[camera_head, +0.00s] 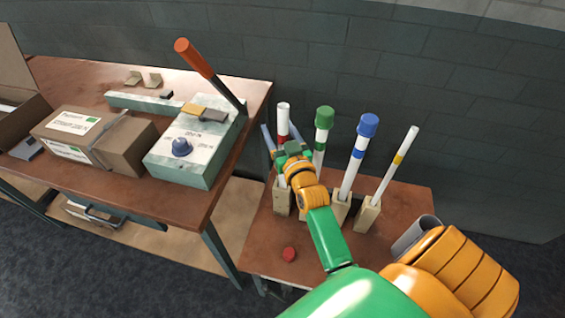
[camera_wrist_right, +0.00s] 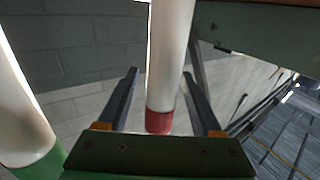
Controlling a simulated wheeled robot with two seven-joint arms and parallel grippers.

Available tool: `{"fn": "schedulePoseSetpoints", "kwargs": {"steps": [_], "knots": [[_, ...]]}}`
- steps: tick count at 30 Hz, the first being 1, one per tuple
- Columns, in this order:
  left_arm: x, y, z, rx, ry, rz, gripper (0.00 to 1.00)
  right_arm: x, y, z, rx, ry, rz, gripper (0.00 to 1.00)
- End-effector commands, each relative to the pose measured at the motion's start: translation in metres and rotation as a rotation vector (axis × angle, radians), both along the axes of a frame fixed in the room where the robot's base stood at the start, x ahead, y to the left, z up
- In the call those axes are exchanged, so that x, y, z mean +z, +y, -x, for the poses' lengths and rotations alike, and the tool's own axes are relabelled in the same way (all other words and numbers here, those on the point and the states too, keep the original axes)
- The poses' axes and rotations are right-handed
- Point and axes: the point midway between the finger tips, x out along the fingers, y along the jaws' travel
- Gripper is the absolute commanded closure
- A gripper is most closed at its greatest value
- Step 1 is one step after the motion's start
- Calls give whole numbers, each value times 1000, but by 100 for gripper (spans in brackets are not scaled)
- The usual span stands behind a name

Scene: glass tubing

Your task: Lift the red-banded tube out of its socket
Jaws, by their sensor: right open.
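The red-banded tube (camera_head: 283,117) is white and stands upright in a pale socket block (camera_head: 281,201) at the left end of a row on the small table. My right gripper (camera_head: 276,136) is at this tube, around the height of its red band, and hides part of it. In the right wrist view the tube (camera_wrist_right: 171,50) stands between the two open fingers (camera_wrist_right: 160,95), with gaps to both sides. Its red band shows low between them. I cannot tell whether a finger touches it. My left gripper is not in view.
A green-capped tube (camera_head: 323,137) stands close to the right of my gripper. Beyond it are a blue-capped tube (camera_head: 357,156) and a yellow-banded tube (camera_head: 395,165). A red cap (camera_head: 289,254) lies on the small table (camera_head: 260,240). A workbench with a lever box (camera_head: 195,150) stands left.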

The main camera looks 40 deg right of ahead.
Motion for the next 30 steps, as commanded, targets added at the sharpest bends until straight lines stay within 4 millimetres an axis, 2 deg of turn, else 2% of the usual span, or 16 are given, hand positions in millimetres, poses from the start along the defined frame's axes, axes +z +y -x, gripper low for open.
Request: {"fn": "schedulePoseSetpoints", "kwargs": {"steps": [3,9,11,30], "knots": [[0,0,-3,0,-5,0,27,0,0,0,0,0,0,33],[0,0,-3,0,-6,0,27,0,0,1,0,0,1,87],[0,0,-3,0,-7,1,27,0,0,1,0,0,0,100],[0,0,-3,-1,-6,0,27,-1,0,1,0,2,0,100]]}}
